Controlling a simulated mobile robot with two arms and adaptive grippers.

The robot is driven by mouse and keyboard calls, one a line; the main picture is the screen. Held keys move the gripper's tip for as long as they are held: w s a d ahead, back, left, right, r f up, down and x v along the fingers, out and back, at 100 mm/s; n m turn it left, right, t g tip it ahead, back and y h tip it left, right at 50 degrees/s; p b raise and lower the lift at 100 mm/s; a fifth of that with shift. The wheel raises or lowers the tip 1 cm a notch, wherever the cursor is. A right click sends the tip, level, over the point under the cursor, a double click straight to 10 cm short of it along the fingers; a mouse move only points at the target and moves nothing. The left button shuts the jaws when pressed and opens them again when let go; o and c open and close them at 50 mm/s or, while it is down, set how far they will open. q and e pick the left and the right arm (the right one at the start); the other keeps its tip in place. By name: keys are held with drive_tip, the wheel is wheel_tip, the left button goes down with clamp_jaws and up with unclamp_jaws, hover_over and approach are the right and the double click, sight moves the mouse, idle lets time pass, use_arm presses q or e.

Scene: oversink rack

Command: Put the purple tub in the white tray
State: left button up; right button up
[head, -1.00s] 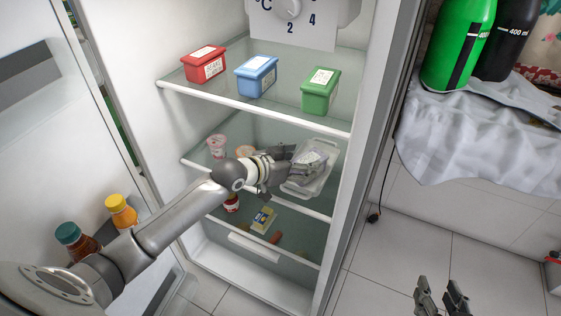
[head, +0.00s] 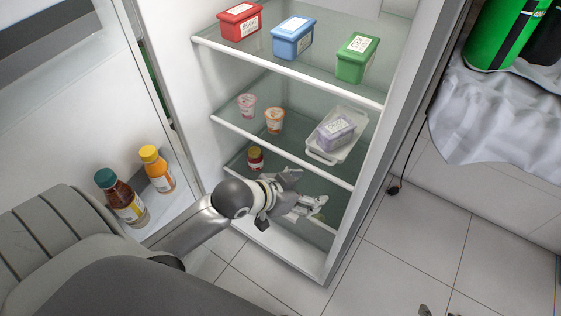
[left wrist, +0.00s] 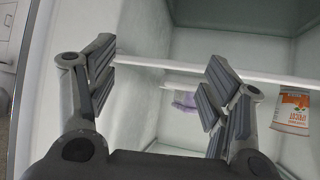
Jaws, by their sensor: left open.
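The purple tub (head: 336,132) with a pale label sits inside the white tray (head: 322,156) on the middle fridge shelf. My left gripper (head: 304,190) is open and empty, below and in front of that shelf, apart from the tub and tray. In the left wrist view the open fingers (left wrist: 158,95) frame a shelf edge and a blurred purple patch (left wrist: 183,101), likely the tub. Only the fingertips of my right gripper (head: 439,312) show at the bottom edge of the head view.
A pink cup (head: 246,105) and an orange-labelled cup (head: 274,121) stand left of the tray. Red (head: 240,22), blue (head: 292,39) and green (head: 356,58) tubs stand on the shelf above. A red-lidded jar (head: 255,158) stands below. Bottles (head: 121,198) stand in the open door.

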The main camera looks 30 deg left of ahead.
use_arm(q)
drive_tip(key=s+f+n+g+y, duration=0.2)
drive_tip(key=s+f+y, duration=0.1)
drive_tip(key=s, duration=0.9)
drive_tip(key=shift+a+f+g, duration=0.15)
drive_tip(key=shift+f+g, duration=0.05)
drive_tip(key=shift+g, duration=0.2)
